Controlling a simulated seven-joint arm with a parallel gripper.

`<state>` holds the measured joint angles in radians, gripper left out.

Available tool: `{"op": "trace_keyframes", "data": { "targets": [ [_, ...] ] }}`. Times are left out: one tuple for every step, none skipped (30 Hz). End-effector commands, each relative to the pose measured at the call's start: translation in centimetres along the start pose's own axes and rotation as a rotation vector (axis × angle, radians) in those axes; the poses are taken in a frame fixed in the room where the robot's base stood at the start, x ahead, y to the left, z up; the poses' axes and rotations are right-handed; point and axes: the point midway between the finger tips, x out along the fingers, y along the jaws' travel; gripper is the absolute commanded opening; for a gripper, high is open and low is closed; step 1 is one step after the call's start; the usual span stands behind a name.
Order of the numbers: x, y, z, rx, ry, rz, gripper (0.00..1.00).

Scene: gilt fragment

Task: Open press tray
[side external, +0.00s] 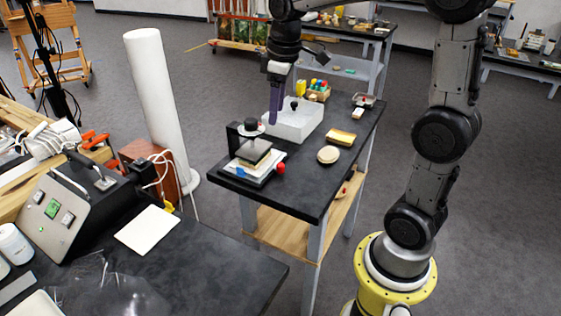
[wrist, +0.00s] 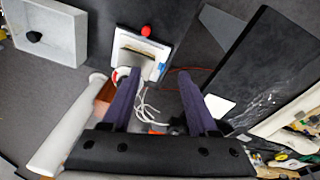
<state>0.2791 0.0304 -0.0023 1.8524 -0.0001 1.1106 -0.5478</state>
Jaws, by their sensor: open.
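A small press (side external: 247,142) with a black frame and a round top stands near the left end of the dark table. Its low white tray (side external: 262,178) has a red knob (side external: 280,168) at the right and a blue piece at the left. In the wrist view the white tray (wrist: 128,42) is at the top centre, with the red knob (wrist: 146,31) on its far edge. My gripper (side external: 273,121), with purple fingers, is above the table behind the press, in front of a white box. In the wrist view my gripper (wrist: 159,72) is open and empty, touching nothing visible.
The open white box (side external: 303,126) with a black knob stands beside the press; it also shows in the wrist view (wrist: 68,30). The table's front edge is clear.

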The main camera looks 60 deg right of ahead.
Motion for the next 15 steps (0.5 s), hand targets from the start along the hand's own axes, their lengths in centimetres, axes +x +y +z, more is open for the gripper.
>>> {"op": "trace_keyframes", "data": {
  "targets": [
    [1.5,1.4,-0.4,0.023,-0.033,-0.016,0.60],
    [2.2,2.1,-0.6,0.034,-0.047,-0.023,0.60],
    [3.1,2.9,-0.7,0.051,-0.064,-0.032,0.60],
    [3.8,3.4,-0.7,0.061,-0.076,-0.039,0.60],
    [4.4,3.8,-0.6,0.071,-0.087,-0.045,0.60],
    [5.1,4.2,-0.5,0.082,-0.101,-0.053,0.60],
    [5.5,4.4,-0.3,0.088,-0.111,-0.058,0.60],
    [5.9,4.6,-0.1,0.094,-0.120,-0.064,0.60],
    [6.4,4.8,0.1,0.101,-0.128,-0.069,0.60],
    [6.6,4.8,0.2,0.105,-0.133,-0.072,0.60],
    [6.8,5.0,0.3,0.109,-0.136,-0.074,0.60],
    [7.0,5.0,0.4,0.112,-0.136,-0.073,0.60],
    [7.2,5.0,0.4,0.112,-0.135,-0.073,0.60],
    [7.4,5.0,0.5,0.112,-0.135,-0.073,0.60],
    [7.8,4.9,0.5,0.112,-0.136,-0.073,0.60]
  ]
}}
